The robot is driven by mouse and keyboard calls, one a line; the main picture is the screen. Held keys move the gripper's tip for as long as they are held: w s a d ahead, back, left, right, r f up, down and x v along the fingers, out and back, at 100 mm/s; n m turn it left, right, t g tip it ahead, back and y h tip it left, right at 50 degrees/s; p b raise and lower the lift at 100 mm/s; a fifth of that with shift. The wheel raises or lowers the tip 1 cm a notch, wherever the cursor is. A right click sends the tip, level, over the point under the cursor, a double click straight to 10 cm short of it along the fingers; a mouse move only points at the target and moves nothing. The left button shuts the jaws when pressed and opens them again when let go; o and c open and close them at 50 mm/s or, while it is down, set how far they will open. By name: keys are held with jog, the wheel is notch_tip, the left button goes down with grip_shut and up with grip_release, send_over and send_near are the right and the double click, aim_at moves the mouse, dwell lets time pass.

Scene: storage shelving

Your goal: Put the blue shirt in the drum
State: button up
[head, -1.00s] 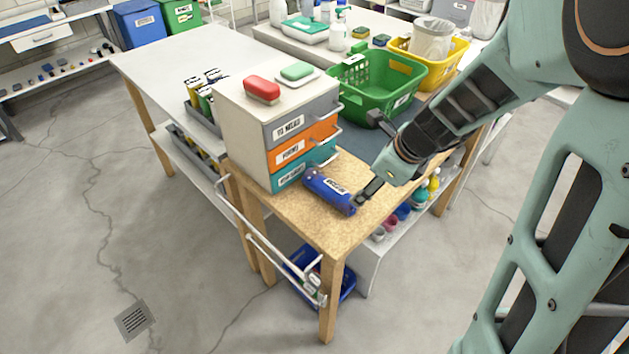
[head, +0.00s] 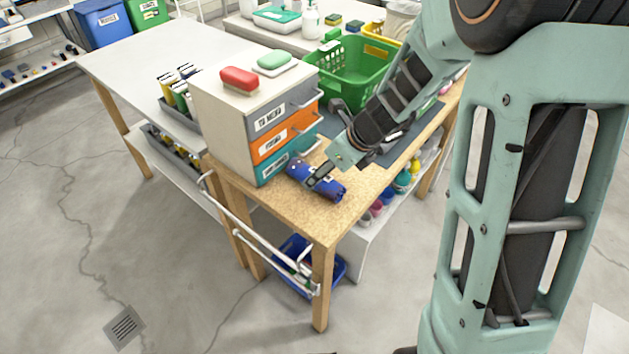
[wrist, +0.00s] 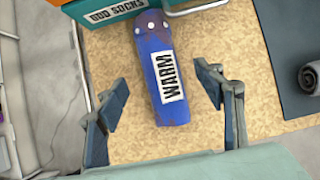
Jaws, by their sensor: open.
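A blue roll with dark ends and a white label, which seems to be the blue shirt (head: 330,189), lies on the tan worktop (head: 345,215) in front of the small drawer unit. In the wrist view the blue shirt (wrist: 166,100) lies lengthwise and its label reads "WARM". My gripper (head: 318,174) is open above it in the head view and partly covers it. In the wrist view my gripper (wrist: 163,92) has one finger on each side of the shirt, with gaps. I cannot make out a drum in either view.
The drawer unit (head: 222,125) stands just behind the shirt, with bar handles sticking out and soap bars on top. A green basket (head: 352,75) stands farther back. A grey roll (wrist: 308,78) lies on a dark mat (wrist: 288,100) at the right. A white rail (head: 252,240) runs along the table's side.

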jog(key=x, duration=0.3)
jog(key=shift+w+a+f+b, duration=0.1)
jog(key=shift+f+b, duration=0.1)
jog(key=shift+b, duration=0.15)
jog(key=c, duration=1.5)
jog(key=shift+r, duration=0.1)
